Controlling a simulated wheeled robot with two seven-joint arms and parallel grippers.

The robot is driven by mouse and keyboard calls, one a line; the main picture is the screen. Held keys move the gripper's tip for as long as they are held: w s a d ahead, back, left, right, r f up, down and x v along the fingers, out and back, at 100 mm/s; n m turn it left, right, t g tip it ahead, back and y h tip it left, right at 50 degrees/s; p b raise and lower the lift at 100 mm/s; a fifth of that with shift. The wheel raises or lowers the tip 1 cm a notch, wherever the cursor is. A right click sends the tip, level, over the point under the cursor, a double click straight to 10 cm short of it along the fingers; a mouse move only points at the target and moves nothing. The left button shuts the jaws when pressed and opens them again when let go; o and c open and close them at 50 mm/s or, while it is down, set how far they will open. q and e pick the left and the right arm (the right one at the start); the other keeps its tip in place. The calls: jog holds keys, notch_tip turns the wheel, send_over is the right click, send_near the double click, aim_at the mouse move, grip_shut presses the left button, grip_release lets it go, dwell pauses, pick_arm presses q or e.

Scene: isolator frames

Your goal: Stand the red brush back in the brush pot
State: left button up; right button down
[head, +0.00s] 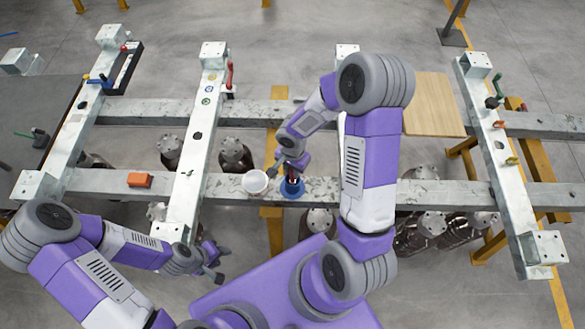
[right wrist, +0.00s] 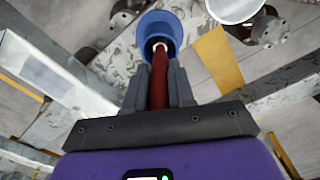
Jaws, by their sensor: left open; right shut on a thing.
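The blue pot (head: 291,190) stands on the grey cross beam, below my right gripper (head: 292,172) in the head view. In the right wrist view the blue pot (right wrist: 170,21) is at the top, seen into its mouth. My right gripper (right wrist: 159,75) is shut on the red brush (right wrist: 158,85). The brush's pale far end overlaps the pot's mouth; I cannot tell how deep it reaches inside. In the head view the brush is mostly hidden by the gripper. My left gripper (head: 220,263) is open and empty, at the lower left, away from the pot.
A white bowl (head: 255,182) stands close to the left of the pot and also shows in the right wrist view (right wrist: 234,8). An orange block (head: 140,180) lies further left on the beam. A wooden board (head: 433,105) is at the right. Dark bottles stand below the beams.

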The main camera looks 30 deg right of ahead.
jog(key=shift+f, duration=0.2)
jog(key=c, duration=1)
grip_release()
jog(key=shift+o, duration=0.2)
jog(key=shift+r, duration=0.1)
notch_tip(320, 180, up, 6)
jog(key=shift+w+a+r+p, duration=0.1)
jog(key=shift+w+p, duration=0.05)
jog(key=shift+p, duration=0.7)
jog(key=shift+a+r, duration=0.1)
jog(key=shift+r, duration=0.35)
jog(key=s+a+f+n+y, duration=0.4)
jog(key=s+a+f+n, duration=0.5)
jog(key=f, duration=0.6)
jog(key=s+a, duration=0.2)
jog(key=a, duration=0.1)
jog(key=shift+a+f+t, duration=0.2)
jog(key=shift+a+t, duration=0.05)
jog(key=shift+t, duration=0.05)
